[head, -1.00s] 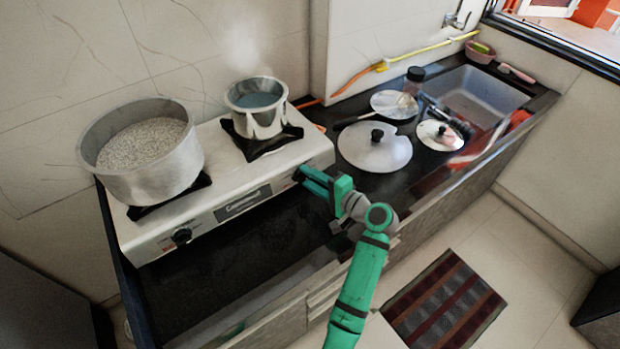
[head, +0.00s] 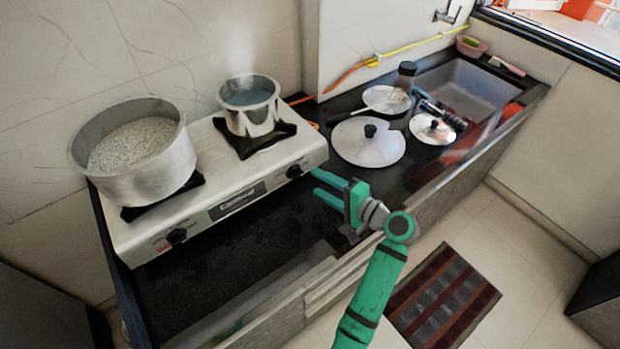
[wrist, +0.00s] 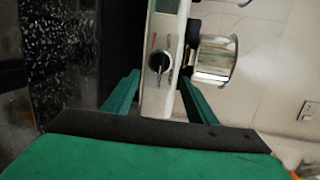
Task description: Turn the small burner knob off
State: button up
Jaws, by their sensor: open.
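The small burner knob (head: 294,171) is a black knob at the right end of the white stove's front panel. In the wrist view the knob (wrist: 159,62) has a light pointer bar and sits between my fingers, beyond their tips. My green gripper (head: 318,184) is open and empty, in front of the panel and just apart from the knob. Its two fingers (wrist: 155,82) show spread in the wrist view. A steel pot of water (head: 249,108) stands on the small burner; it also shows in the wrist view (wrist: 215,60).
A large pot of grain (head: 135,150) stands on the left burner, above another black knob (head: 176,236). Lids (head: 368,148) and a pan lie on the dark counter to the right. The counter (head: 235,255) before the stove is clear.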

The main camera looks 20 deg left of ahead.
jog(key=shift+v, duration=1.85)
